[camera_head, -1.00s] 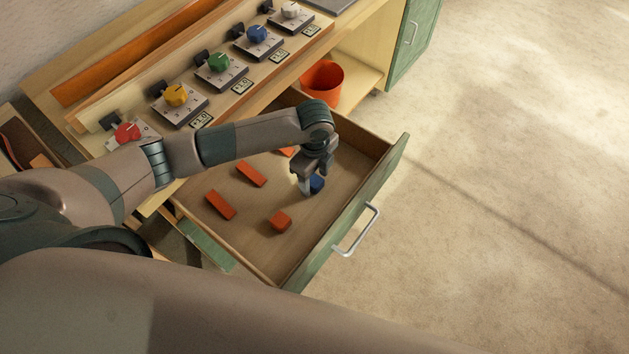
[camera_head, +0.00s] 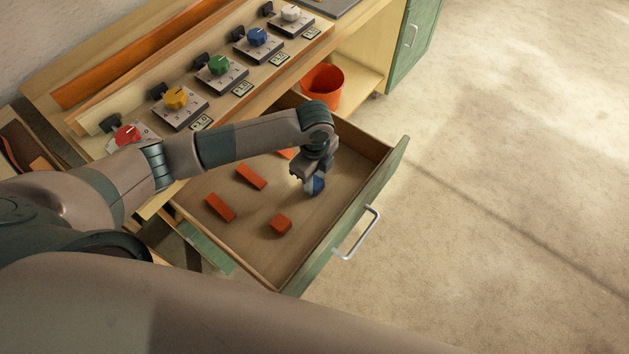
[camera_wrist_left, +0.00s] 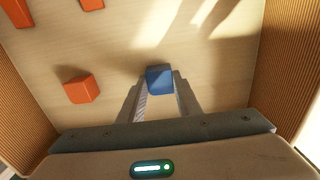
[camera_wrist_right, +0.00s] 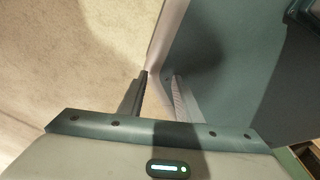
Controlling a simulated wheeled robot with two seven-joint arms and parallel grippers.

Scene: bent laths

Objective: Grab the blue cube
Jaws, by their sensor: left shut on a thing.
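The blue cube (camera_head: 318,185) is inside the open drawer (camera_head: 345,222), near its front panel. My left gripper (camera_head: 312,189) reaches down into the drawer and is shut on the blue cube. In the left wrist view the blue cube (camera_wrist_left: 160,78) sits between the two fingertips (camera_wrist_left: 161,82), one finger at each side. I cannot tell whether the cube touches the drawer floor. My right gripper (camera_wrist_right: 160,78) shows only in its own wrist view, with a gap between its fingers and no cube there.
Several orange blocks lie in the drawer, among them a small one (camera_head: 281,224) and longer ones (camera_head: 220,207) (camera_head: 251,177). A row of coloured knobs, including a green one (camera_head: 219,65), stands above. An orange bucket (camera_head: 323,86) is on the shelf behind the drawer.

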